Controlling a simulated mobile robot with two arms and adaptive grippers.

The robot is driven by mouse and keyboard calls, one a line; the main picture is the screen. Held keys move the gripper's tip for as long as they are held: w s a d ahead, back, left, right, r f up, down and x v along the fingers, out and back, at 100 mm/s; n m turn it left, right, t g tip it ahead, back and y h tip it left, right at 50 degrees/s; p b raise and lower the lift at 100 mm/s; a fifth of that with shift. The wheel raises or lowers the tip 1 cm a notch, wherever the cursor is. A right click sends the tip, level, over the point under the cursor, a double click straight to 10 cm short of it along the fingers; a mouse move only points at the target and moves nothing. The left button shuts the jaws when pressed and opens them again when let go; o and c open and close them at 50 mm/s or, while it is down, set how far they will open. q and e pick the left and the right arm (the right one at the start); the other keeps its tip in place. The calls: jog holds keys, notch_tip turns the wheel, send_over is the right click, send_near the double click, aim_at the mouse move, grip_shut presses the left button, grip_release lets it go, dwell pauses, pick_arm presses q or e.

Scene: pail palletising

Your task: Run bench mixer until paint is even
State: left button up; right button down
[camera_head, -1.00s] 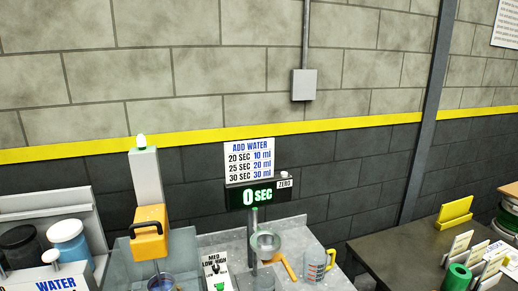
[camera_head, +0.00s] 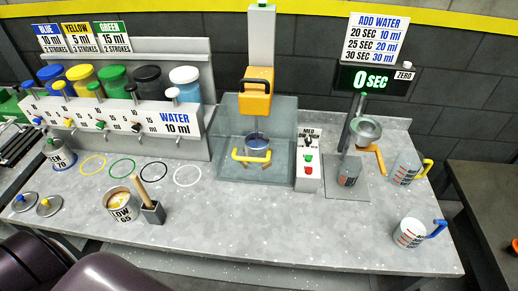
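The bench mixer has an orange head (camera_head: 255,92) with a black handle on a grey column. Under it, a small metal pail (camera_head: 257,145) with blue paint stands within a clear guard (camera_head: 283,118), behind a yellow clamp (camera_head: 251,160). The head's shaft reaches down toward the pail; whether the paint is even is too small to tell. The mixer's control box (camera_head: 307,176) stands to its right, with a LOW/MED/HIGH dial, a green button and a red button. Dark rounded parts of my arms show at bottom left. Neither gripper is in view.
A pigment dispenser (camera_head: 180,121) stands at left. An open can labelled LOW 65 (camera_head: 121,208) sits beside a stick holder (camera_head: 153,213). The bench's front middle (camera_head: 270,225) is clear.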

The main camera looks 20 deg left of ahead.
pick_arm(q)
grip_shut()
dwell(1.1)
